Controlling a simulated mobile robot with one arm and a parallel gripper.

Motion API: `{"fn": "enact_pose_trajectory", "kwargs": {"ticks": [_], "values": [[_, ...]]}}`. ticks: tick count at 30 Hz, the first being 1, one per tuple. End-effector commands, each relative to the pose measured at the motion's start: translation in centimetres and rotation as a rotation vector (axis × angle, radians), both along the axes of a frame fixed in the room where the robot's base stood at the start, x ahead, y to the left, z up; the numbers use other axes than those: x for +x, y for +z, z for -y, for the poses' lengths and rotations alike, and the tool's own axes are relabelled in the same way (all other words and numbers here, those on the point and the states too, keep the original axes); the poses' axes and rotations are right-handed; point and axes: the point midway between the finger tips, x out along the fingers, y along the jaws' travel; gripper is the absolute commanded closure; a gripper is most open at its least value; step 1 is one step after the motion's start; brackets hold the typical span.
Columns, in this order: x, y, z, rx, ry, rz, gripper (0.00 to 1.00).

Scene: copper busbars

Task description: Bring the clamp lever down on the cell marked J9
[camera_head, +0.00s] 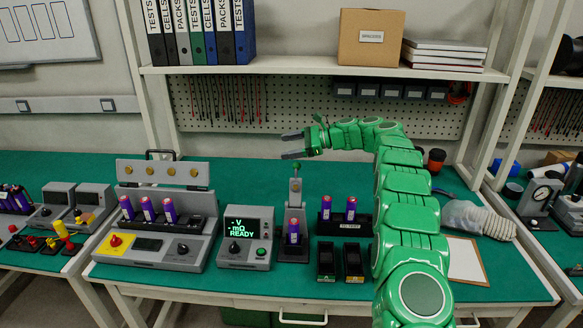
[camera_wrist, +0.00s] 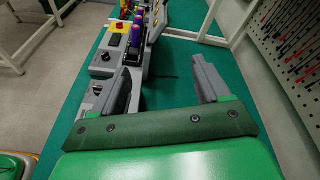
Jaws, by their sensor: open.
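A grey clamp stand (camera_head: 296,212) is on the green bench, just right of the meter. A purple cell (camera_head: 294,231) with a red top stands upright in it; its marking is too small to read. The clamp lever (camera_head: 295,185) rises above the cell, with a green knob (camera_head: 295,166) at its upper end. My gripper (camera_head: 292,145) is open and empty, pointing left, slightly above the knob and apart from it. In the wrist view my gripper (camera_wrist: 163,67) has both fingers spread with nothing between them. I cannot make out the lever there.
The meter (camera_head: 247,238) reads "-V, -mΩ, READY". A grey tester (camera_head: 150,240) with several purple cells is further left. A rack (camera_head: 345,228) with two cells and two black bins (camera_head: 339,263) are at the right. A shelf (camera_head: 310,66) overhangs the back.

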Motion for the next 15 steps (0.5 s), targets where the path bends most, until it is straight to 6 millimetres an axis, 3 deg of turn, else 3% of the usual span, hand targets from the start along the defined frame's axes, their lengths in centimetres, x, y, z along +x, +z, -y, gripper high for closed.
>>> {"fn": "enact_pose_trajectory", "kwargs": {"ticks": [5,15], "values": [[1.0,3.4,2.8,0.141,-0.031,-0.055,0.24],[1.5,-4.3,5.9,0.216,-0.065,-0.343,0.24]]}}
